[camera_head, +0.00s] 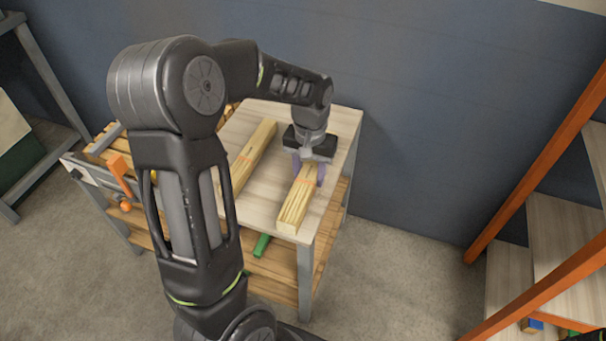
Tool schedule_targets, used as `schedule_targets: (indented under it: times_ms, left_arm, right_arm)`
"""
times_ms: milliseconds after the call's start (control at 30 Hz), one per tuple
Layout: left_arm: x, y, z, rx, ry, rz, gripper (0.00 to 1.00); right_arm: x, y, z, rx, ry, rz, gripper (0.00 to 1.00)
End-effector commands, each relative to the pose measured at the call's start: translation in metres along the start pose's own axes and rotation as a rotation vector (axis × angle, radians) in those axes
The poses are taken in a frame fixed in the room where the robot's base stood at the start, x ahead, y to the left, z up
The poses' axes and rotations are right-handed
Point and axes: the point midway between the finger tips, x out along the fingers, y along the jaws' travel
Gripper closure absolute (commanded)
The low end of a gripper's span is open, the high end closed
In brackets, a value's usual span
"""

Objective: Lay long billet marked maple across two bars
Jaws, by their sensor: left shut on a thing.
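A long, pale wooden billet (294,212) lies along the right side of a wood-topped table (342,122) in the head view. My left gripper (308,172) points down over its far part and is shut on it, with a finger on each side. A second long billet (252,158) lies to its left, roughly parallel, partly behind my left arm. Both billets carry a small orange-red mark; I cannot read any wording. No pair of bars can be made out clearly. My right gripper is not in view.
The table has a lower wooden shelf (275,268) with a green piece (262,245) on it. A bench with an orange clamp (121,168) stands at the left. An orange-framed rack (540,185) stands at the right. Floor between table and rack is clear.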

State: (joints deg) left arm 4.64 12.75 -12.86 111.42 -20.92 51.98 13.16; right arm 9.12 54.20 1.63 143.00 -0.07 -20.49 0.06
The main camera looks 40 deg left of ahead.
Motion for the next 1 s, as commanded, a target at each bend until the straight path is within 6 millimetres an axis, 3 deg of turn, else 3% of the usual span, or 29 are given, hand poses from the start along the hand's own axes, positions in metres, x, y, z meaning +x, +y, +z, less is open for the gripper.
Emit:
schedule_targets:
  times_ms: [300,467,633,800,1000]
  left_arm:
    - [0.046,0.062,-0.022,0.096,-0.003,-0.002,1.0]
    - [0.077,0.104,-0.019,0.179,-0.003,-0.002,1.0]
    - [0.108,0.144,-0.003,0.274,-0.003,-0.002,1.0]
    - [0.119,0.158,0.005,0.312,0.001,0.001,1.0]
    - [0.119,0.158,0.005,0.312,0.002,0.001,1.0]
  right_arm:
    - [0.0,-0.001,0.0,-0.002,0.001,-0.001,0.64]
    - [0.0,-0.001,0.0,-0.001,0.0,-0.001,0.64]
    - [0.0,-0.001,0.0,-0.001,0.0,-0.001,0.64]
    - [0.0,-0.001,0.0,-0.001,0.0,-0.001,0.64]
    - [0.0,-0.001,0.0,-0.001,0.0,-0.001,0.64]
